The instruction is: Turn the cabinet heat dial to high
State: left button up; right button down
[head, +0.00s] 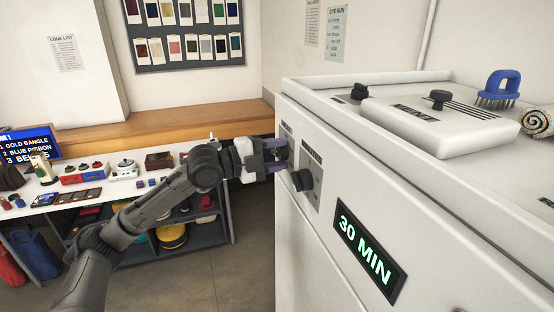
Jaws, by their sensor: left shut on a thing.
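The white cabinet (320,228) fills the right side of the head view. Its front face has two control plates near the left end. My left gripper (276,155) reaches in from the left and is shut at the farther plate. The cabinet heat dial (284,155) appears to be the dark knob between its fingers, mostly hidden by them. Its pointer and setting marks cannot be read. The nearer plate carries a black knob (303,180), which is free, just right of the gripper. My right gripper is out of view.
A lit display (369,254) on the cabinet front reads "30 MIN". A blue brush (498,88) and a rolled cloth (538,122) lie on the cabinet top. A white table (110,187) with several small items stands left, behind my left arm. Open floor lies between.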

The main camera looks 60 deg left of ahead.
pick_arm(q)
jog(key=m+b, duration=0.1)
jog(key=m, duration=0.1)
jog(key=f+m+b, duration=0.1)
jog(key=m+b, duration=0.1)
jog(key=m, duration=0.1)
jog(key=shift+m, duration=0.3)
jog(key=m+b, duration=0.2)
jog(key=m, duration=0.1)
jog(key=m+b, duration=0.1)
jog(key=m, duration=0.1)
jog(key=shift+a+f, duration=0.15)
jog(key=shift+f, duration=0.15)
jog(key=m+b, duration=0.1)
jog(key=m, duration=0.1)
jog(key=m+b, duration=0.1)
jog(key=m, duration=0.1)
jog(key=m+b, duration=0.1)
jog(key=m, duration=0.1)
jog(key=shift+w+a+f+b, duration=0.1)
jog(key=shift+a+f+b, duration=0.05)
jog(key=shift+a+b, duration=0.15)
jog(key=shift+a+m+b, duration=0.2)
jog(key=shift+m+b, duration=0.65)
jog(key=shift+m, duration=1.05)
jog(key=o, duration=0.9)
